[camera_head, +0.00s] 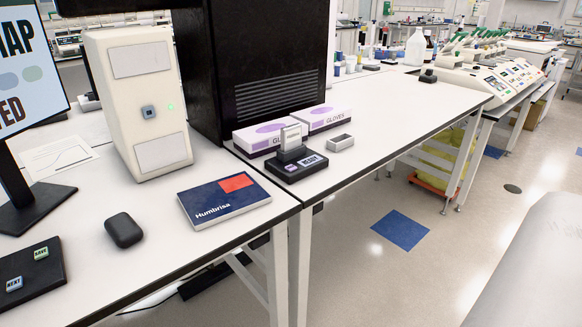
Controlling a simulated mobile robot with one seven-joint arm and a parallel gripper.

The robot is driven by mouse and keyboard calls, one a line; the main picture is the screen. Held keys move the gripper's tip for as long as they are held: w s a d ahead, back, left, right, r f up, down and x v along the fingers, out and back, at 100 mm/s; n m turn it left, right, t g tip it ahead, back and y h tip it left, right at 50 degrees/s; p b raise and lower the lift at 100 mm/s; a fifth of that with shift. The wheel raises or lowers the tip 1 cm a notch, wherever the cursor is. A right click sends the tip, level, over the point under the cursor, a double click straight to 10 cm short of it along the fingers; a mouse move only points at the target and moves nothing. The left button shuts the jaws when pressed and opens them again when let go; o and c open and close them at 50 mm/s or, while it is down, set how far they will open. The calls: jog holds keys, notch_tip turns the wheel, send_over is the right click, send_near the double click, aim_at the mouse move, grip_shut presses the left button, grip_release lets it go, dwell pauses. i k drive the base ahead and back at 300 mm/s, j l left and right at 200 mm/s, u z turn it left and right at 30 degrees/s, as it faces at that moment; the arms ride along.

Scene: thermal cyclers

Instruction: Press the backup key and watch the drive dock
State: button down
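The drive dock (284,177) is a black base on the white bench, near its front edge. A silver-grey drive (291,138) stands upright in it. Two keys sit on the dock's front part: a purple-edged key (291,168), whose label is too small to read, and a dark key (312,160) that seems to read RESET. I cannot tell for sure which is the backup key. No lit light shows on the dock. My gripper is not in view.
Glove boxes (257,137) and a tall black cabinet (250,70) stand behind the dock; a small grey tray (341,142) is right of it. Left are a book (215,205), white tower (150,100), black mouse-like object (124,230) and key pad (50,275). Open floor (370,280) lies right.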

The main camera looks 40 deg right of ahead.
aim_at(290, 169)
jog(key=i+l, duration=0.35)
jog(key=i, duration=0.2)
jog(key=z, duration=2.25)
